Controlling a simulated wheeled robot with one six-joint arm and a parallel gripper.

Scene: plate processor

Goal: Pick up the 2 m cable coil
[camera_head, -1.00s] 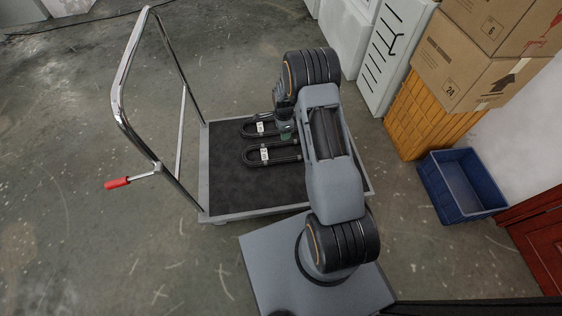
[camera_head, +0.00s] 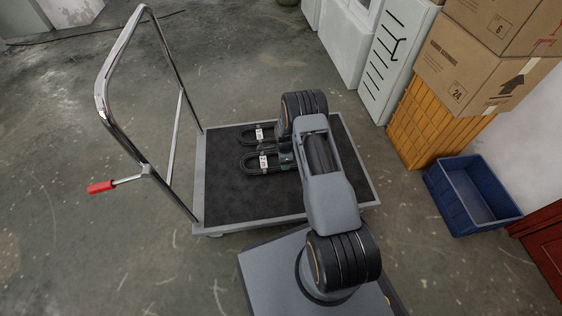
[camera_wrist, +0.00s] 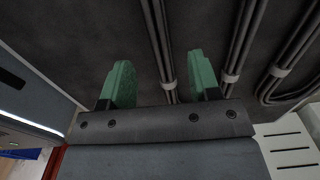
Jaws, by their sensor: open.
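Two black cable coils lie flat, side by side, on the cart's dark deck in the head view. The nearer coil (camera_head: 250,169) has a white tag (camera_head: 263,161) that seems to read 2 m, though the print is small. The farther coil (camera_head: 243,137) also has a white tag. My arm hides their right ends. My gripper (camera_wrist: 162,72) is open, its green fingertips apart over the deck. In the wrist view a tied cable strand bundle (camera_wrist: 157,40) runs between the fingertips, and another bundle (camera_wrist: 238,45) passes just right of the right fingertip. I cannot tell whether either fingertip touches cable.
The platform cart (camera_head: 199,185) has a tall metal handle (camera_head: 122,60) on its left and a red grip (camera_head: 101,187). A blue bin (camera_head: 470,195), an orange crate (camera_head: 420,125) and cardboard boxes (camera_head: 480,70) stand to the right.

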